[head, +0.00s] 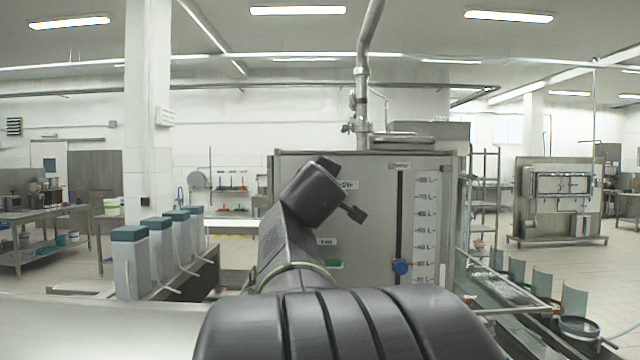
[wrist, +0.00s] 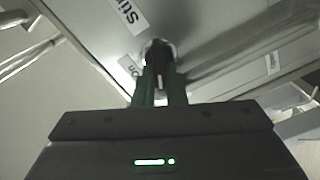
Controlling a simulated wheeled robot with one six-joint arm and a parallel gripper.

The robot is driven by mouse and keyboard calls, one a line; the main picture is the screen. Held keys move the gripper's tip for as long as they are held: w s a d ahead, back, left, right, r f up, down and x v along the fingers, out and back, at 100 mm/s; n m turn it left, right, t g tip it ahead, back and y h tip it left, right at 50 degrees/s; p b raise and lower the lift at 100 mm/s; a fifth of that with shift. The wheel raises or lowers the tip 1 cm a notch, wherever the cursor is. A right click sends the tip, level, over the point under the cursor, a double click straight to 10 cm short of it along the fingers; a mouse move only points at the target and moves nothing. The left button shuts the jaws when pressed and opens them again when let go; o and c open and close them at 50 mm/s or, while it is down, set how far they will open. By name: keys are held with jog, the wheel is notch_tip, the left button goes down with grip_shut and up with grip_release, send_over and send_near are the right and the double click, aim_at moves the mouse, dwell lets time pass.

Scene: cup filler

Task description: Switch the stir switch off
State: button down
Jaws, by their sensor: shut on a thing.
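The stir switch is a black rotary knob (wrist: 158,55) on the grey machine panel in the wrist view. A "Stir" label (wrist: 128,13) is beside it, with a small "on" label (wrist: 130,67) to its left. My gripper (wrist: 160,78) has its two green fingers shut on the knob, one on each side. A pale mark shows on the knob between the fingers, but its exact setting is hard to tell. In the head view my arm hides the knob and the fingers; only part of the Stir label (head: 349,184) shows.
The steel machine (head: 365,235) stands straight ahead. Its front has a level scale (head: 425,225), a blue knob (head: 400,267) and a green switch (head: 333,264). Grey containers with green lids (head: 128,262) stand at left. A conveyor with clear guards (head: 574,300) is at right.

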jog(key=n, duration=0.5)
jog(key=shift+a+f, duration=0.1)
jog(key=shift+f, duration=0.15)
jog(key=shift+n, duration=0.3)
jog(key=c, duration=1.5)
grip_release()
jog(key=shift+s, duration=0.1)
